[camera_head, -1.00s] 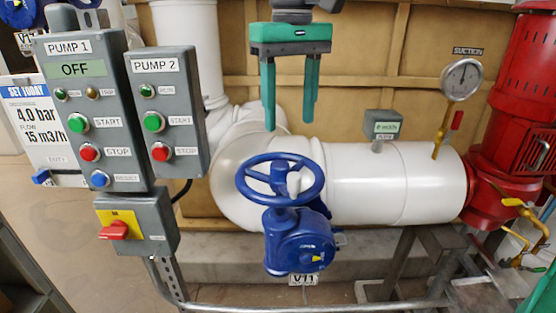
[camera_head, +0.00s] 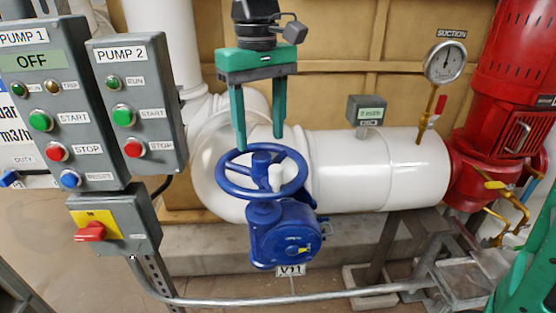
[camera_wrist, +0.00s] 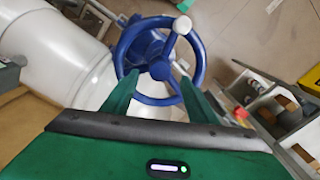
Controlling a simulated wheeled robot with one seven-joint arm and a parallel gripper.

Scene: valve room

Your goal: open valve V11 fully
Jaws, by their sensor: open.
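Valve V11 has a blue handwheel (camera_head: 233,187) with a pale crank knob (camera_head: 276,178) on a blue gearbox body (camera_head: 280,236). A label reading V11 (camera_head: 290,270) is below it. My green gripper (camera_head: 260,144) is open and points down, its fingertips at the far side of the wheel rim. In the wrist view the wheel (camera_wrist: 124,45) lies ahead of my open fingers (camera_wrist: 158,85), with the white knob (camera_wrist: 182,25) at its far side. The fingers hold nothing; whether they touch the rim I cannot tell.
A white pipe (camera_head: 345,165) runs behind the valve to a red pump (camera_head: 490,150). A metal rail (camera_head: 330,300) passes in front below.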

